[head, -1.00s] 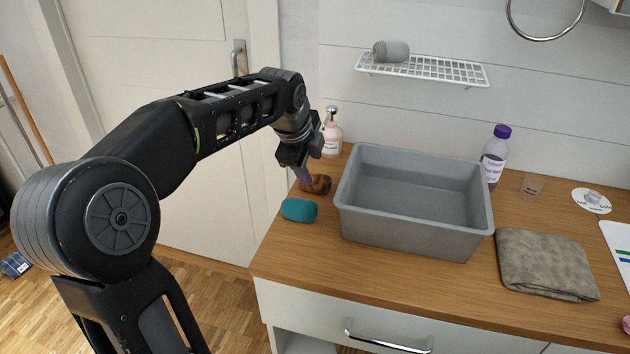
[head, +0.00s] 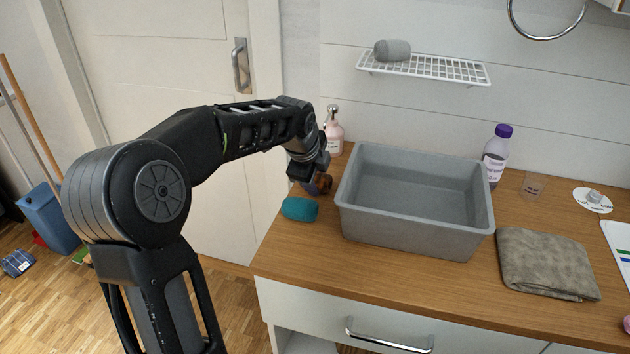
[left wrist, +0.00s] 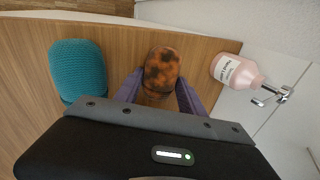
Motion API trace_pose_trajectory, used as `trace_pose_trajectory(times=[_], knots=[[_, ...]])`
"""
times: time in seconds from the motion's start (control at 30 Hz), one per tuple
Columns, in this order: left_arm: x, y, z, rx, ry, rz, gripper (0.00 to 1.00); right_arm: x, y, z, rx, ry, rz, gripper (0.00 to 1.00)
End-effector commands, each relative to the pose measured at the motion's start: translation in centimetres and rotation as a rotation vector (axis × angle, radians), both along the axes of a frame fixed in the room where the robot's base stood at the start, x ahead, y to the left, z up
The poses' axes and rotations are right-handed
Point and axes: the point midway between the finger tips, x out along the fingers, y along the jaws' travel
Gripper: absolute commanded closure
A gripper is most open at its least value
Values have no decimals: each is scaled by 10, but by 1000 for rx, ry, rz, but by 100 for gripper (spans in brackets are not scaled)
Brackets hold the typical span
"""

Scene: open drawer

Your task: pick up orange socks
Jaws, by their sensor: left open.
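The orange socks (head: 323,183) are a rolled bundle with dark brown patches on the wooden counter. They are partly hidden behind my left gripper (head: 310,186) in the head view. In the left wrist view the orange socks (left wrist: 162,68) lie at the top between the two purple fingers of my left gripper (left wrist: 160,95). The gripper is open, with one finger on each side of the bundle. I cannot tell whether the fingers touch it. My right gripper is not in view.
A teal rolled bundle (head: 299,209) lies just in front of the gripper. A grey bin (head: 415,235) stands to the right. A pink soap bottle (head: 334,135) is behind. A purple-capped bottle (head: 496,155) and folded grey cloth (head: 547,262) are further right.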

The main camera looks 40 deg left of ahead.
Motion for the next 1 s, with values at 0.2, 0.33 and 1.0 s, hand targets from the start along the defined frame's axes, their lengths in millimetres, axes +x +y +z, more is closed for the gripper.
trace_pose_trajectory(times=[0.2, 0.33, 1.0], knots=[[1, 0, 0, 0, -1, 0, 53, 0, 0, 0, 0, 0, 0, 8], [0, 0, 0, 0, -1, 0, 53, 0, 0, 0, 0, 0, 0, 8], [0, 0, 0, 0, 0, -1, 88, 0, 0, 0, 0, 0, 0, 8]])
